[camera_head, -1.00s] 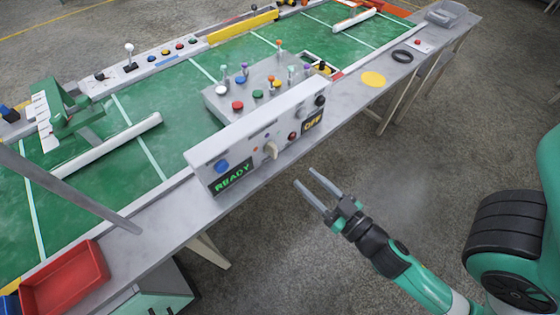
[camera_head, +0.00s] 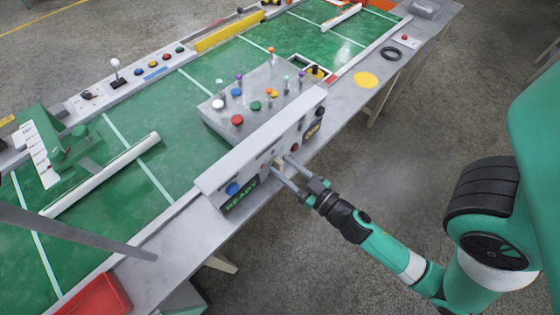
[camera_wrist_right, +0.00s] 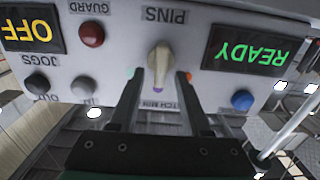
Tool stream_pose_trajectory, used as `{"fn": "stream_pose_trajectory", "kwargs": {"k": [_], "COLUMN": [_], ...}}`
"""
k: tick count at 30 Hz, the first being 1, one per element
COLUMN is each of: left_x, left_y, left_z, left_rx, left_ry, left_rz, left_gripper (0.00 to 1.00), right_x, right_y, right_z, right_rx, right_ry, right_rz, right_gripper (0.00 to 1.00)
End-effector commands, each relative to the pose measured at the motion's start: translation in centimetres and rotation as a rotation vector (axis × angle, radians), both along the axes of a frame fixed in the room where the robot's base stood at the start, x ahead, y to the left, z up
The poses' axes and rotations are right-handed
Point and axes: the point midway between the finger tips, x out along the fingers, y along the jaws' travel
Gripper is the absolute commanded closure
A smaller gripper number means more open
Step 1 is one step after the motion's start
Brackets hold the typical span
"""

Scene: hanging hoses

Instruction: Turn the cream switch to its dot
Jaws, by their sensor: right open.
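The cream switch (camera_wrist_right: 159,62) is an upright knob on the grey control box's front panel (camera_wrist_right: 205,90), under the upside-down word PINS in the right wrist view. An orange dot (camera_wrist_right: 188,76) is to its right and a purple dot (camera_wrist_right: 157,91) at its lower end. My right gripper (camera_wrist_right: 158,76) is open, one finger on each side of the switch's lower part; I cannot tell if they touch it. In the head view my right gripper (camera_head: 284,170) is at the panel and mostly covers the switch. My left gripper is not in view.
Beside the switch are a red button (camera_wrist_right: 91,34), a blue button (camera_wrist_right: 242,100), a green READY display (camera_wrist_right: 245,52) and a yellow OFF display (camera_wrist_right: 30,28). Pegs and coloured buttons stand on the box top (camera_head: 262,85). The floor in front of the table is clear.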

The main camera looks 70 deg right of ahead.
Motion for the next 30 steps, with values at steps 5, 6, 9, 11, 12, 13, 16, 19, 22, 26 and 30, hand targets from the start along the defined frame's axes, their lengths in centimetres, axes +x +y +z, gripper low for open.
{"fn": "stream_pose_trajectory", "kwargs": {"k": [5,6,9,11,12,13,16,19,22,26,30], "left_x": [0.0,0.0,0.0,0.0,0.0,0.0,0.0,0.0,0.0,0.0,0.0], "left_y": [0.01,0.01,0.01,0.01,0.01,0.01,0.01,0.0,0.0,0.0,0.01], "left_z": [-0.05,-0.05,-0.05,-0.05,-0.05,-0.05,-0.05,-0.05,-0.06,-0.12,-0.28], "left_rx": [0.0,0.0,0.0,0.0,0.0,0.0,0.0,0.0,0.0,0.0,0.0], "left_ry": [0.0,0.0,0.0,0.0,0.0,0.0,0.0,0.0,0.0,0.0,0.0], "left_rz": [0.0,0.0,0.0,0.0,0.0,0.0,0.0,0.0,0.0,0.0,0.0], "left_gripper": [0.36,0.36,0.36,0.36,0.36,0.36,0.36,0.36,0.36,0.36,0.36], "right_x": [-0.01,-0.01,-0.02,-0.02,-0.01,-0.01,-0.01,-0.01,-0.01,0.0,0.04], "right_y": [0.0,0.0,0.01,0.01,0.02,0.02,0.02,0.02,0.02,0.04,0.12], "right_z": [-0.04,-0.04,-0.03,-0.03,-0.02,-0.02,-0.02,-0.02,-0.02,-0.03,-0.05], "right_rx": [0.0,0.0,0.0,0.0,0.0,0.0,0.0,0.0,-0.001,-0.013,-0.05], "right_ry": [0.0,0.0,0.0,0.0,0.0,0.0,0.0,0.0,0.0,0.006,0.024], "right_rz": [0.0,0.0,0.0,0.0,0.0,0.0,0.0,0.0,0.0,0.001,0.001], "right_gripper": [0.54,0.61,0.8,0.9,0.97,1.0,1.0,1.0,1.0,1.0,1.0]}}
